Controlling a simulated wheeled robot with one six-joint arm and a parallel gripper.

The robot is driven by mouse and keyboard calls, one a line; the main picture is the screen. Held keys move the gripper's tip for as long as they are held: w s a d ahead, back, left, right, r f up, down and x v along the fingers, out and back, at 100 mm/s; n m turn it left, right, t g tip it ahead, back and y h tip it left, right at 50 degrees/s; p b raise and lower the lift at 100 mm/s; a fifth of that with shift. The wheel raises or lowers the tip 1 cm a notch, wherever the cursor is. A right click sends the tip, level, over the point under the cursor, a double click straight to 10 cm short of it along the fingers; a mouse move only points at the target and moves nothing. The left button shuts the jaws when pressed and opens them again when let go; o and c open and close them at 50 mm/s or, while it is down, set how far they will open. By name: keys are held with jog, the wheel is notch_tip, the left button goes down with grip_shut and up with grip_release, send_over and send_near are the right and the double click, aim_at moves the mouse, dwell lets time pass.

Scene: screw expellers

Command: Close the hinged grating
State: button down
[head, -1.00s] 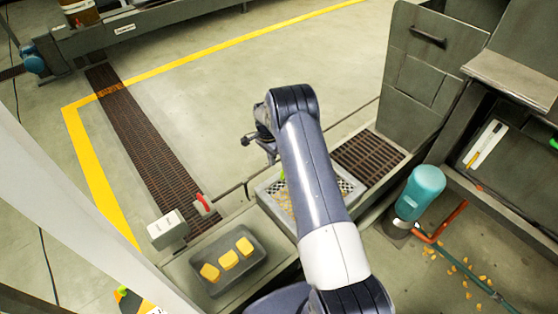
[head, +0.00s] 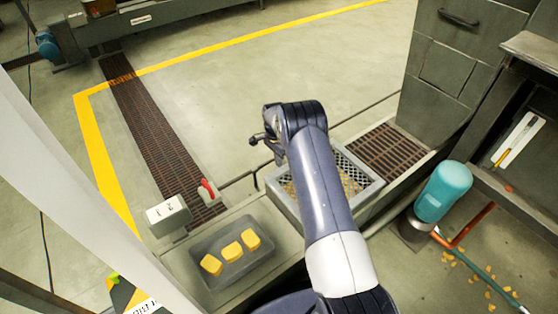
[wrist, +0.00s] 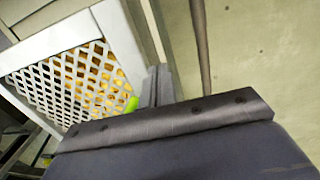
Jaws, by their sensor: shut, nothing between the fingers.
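A pale grey frame with a white lattice, which I take for the grating (head: 350,172), shows behind my arm in the head view. In the wrist view the lattice (wrist: 68,85) fills the upper left, with yellow-orange pieces behind it. Whether it is raised or lying flat I cannot tell. My gripper (head: 258,139) is shut and empty, just left of the frame in the head view. My forearm hides the frame's middle and near part. A small bright green part (wrist: 132,104) shows beside the frame in the wrist view; I cannot tell what it belongs to.
A grey tray (head: 208,272) with yellow blocks and a switch box (head: 168,215) with a red lever (head: 208,190) stand left. A brown slotted grate (head: 390,148), grey cabinet (head: 455,65) and teal motor (head: 443,190) are right. Open floor (head: 260,75) lies beyond.

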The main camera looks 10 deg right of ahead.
jog(key=shift+r, duration=0.15)
notch_tip(320, 180, up, 10)
jog(key=w+p, duration=0.1)
jog(key=shift+a+r+p, duration=0.2)
jog(key=shift+r+p, duration=0.05)
jog(key=shift+p, duration=0.1)
dwell(0.4)
notch_tip(320, 180, down, 10)
jog(key=s, duration=0.1)
jog(key=shift+d+b, duration=0.25)
jog(key=shift+b, duration=0.15)
jog(key=shift+s, duration=0.1)
dwell(0.3)
